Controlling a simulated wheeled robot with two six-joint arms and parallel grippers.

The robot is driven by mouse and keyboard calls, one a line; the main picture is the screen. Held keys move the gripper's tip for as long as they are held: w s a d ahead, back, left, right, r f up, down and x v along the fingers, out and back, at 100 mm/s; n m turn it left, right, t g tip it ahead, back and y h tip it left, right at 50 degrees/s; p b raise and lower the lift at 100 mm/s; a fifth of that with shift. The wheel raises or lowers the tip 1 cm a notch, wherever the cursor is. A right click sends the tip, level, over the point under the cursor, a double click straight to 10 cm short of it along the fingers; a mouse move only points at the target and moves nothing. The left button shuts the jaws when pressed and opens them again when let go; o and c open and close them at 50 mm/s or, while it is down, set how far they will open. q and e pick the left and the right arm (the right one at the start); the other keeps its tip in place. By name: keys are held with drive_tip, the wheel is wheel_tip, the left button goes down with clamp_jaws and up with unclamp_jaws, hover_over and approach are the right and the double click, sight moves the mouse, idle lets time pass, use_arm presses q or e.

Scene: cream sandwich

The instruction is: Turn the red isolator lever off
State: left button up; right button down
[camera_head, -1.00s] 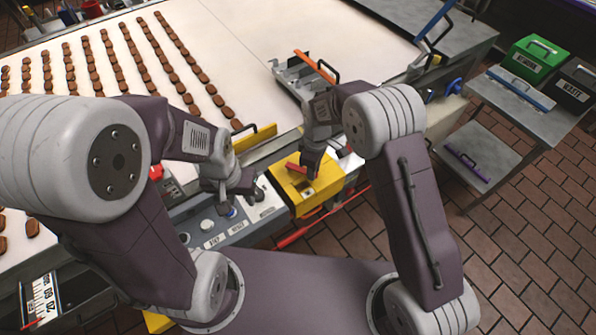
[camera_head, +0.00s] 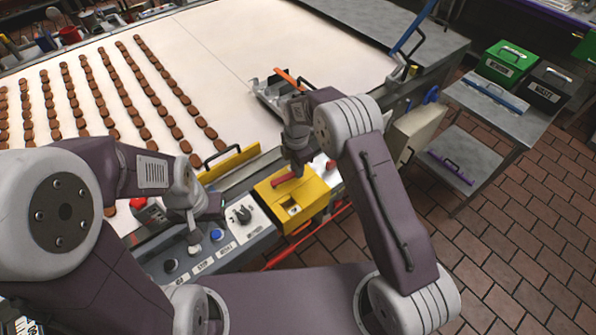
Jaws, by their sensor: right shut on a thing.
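The red isolator lever (camera_head: 286,180) lies across the top of a yellow box (camera_head: 302,214) at the right end of the grey control panel. My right gripper (camera_head: 297,170) is over the box from behind and is shut on the lever; its fingers partly hide the lever's far end. My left gripper (camera_head: 194,243) hangs over the control panel, left of the yellow box, close to the knobs. Its fingertips are small and partly hidden, so its opening is unclear.
The panel has a blue button (camera_head: 217,235), a black switch (camera_head: 242,214) and a red button (camera_head: 138,203). A pale conveyor (camera_head: 240,70) with rows of brown biscuits lies behind. A metal tray (camera_head: 268,92) sits beyond my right gripper. A side table (camera_head: 520,123) with bins stands right.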

drive_tip(key=shift+w+a+r+n, duration=0.1)
drive_tip(key=shift+w+a+n, duration=0.25)
drive_tip(key=shift+w+n, duration=0.45)
drive_tip(key=shift+s, duration=0.15)
drive_tip(key=c, duration=1.3)
unclamp_jaws()
wheel_tip(320, 180, up, 9)
drive_tip(key=shift+b, duration=0.85)
